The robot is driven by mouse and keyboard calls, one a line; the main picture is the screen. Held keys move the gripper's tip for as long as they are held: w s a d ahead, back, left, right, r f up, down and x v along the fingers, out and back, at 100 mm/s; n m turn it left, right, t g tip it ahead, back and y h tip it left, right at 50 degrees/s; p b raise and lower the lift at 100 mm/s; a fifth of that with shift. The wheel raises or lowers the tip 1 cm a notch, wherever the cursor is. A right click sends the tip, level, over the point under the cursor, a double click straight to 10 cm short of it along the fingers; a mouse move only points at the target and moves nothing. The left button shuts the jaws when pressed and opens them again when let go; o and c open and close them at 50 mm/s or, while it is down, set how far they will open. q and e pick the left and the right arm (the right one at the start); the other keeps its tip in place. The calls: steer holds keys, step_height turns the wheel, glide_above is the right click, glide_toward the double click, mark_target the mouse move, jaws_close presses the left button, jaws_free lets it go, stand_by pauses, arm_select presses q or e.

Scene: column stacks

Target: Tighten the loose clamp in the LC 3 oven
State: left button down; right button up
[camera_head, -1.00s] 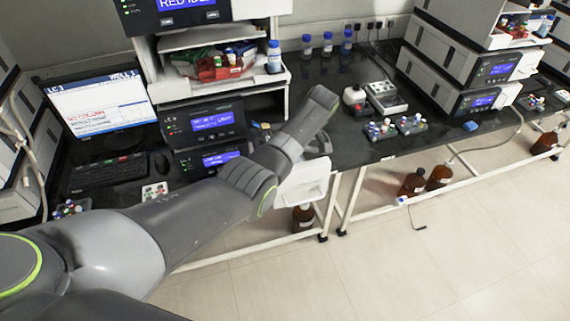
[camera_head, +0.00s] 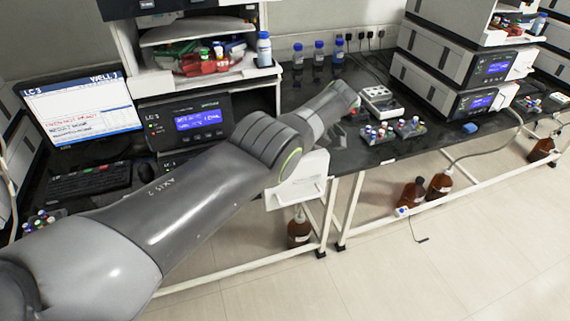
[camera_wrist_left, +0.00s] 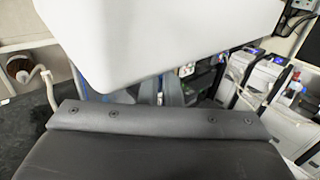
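The LC 3 stack stands left of centre in the head view, with a dark module (camera_head: 185,124) bearing a lit blue display. A white panel (camera_head: 300,180), apparently its open oven door, juts out on its right side. My left arm crosses in front of the stack and hides much of its lower part. No clamp can be made out. My right gripper is out of view.
The LC 3 monitor (camera_head: 82,108) and keyboard (camera_head: 88,182) are at left. Bottles and red items fill the shelf (camera_head: 165,85) above. Vial racks (camera_head: 376,133) sit on the bench to the right, near another stack (camera_head: 455,85). Brown bottles (camera_head: 299,229) stand below; the floor ahead is open.

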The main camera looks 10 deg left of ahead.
arm_select(q)
steer(key=shift+d+f, duration=0.15)
steer(key=shift+f, duration=0.05)
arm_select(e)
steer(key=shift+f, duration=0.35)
arm_select(q)
steer(key=c, duration=1.6)
jaws_free()
steer(key=shift+w, duration=0.15)
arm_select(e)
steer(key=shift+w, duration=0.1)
arm_select(q)
steer(key=shift+r, duration=0.1)
